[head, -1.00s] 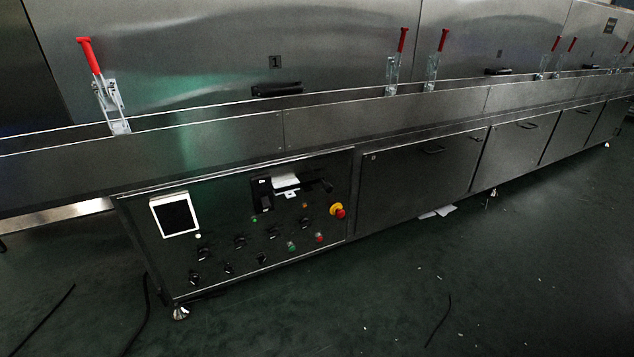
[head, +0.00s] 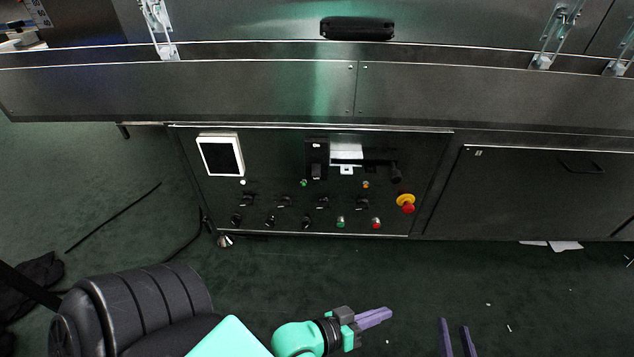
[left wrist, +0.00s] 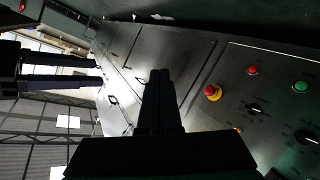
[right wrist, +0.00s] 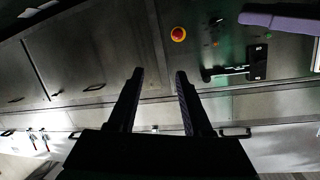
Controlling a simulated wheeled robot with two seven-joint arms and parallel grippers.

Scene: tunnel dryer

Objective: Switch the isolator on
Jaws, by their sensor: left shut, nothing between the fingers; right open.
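The control panel (head: 270,215) is on the dryer's lower front, below the long ledge. High on it are a black switch unit (head: 317,160), a pale plate (head: 346,153) and a black lever lying sideways, ending in a dark knob (head: 396,174). The lever shows in the right wrist view (right wrist: 222,72). My left gripper (head: 374,318) is shut and empty, low in front of the panel and apart from it. My right gripper (head: 457,338) is open and empty, further right. Its fingers frame nothing close in the right wrist view (right wrist: 160,78).
A red-and-yellow emergency stop (head: 406,202) sits right of the dark selector knobs. A white-framed screen (head: 220,155) is at the panel's left. The ledge (head: 230,90) runs above. Dark cables (head: 115,217) lie on the floor at left.

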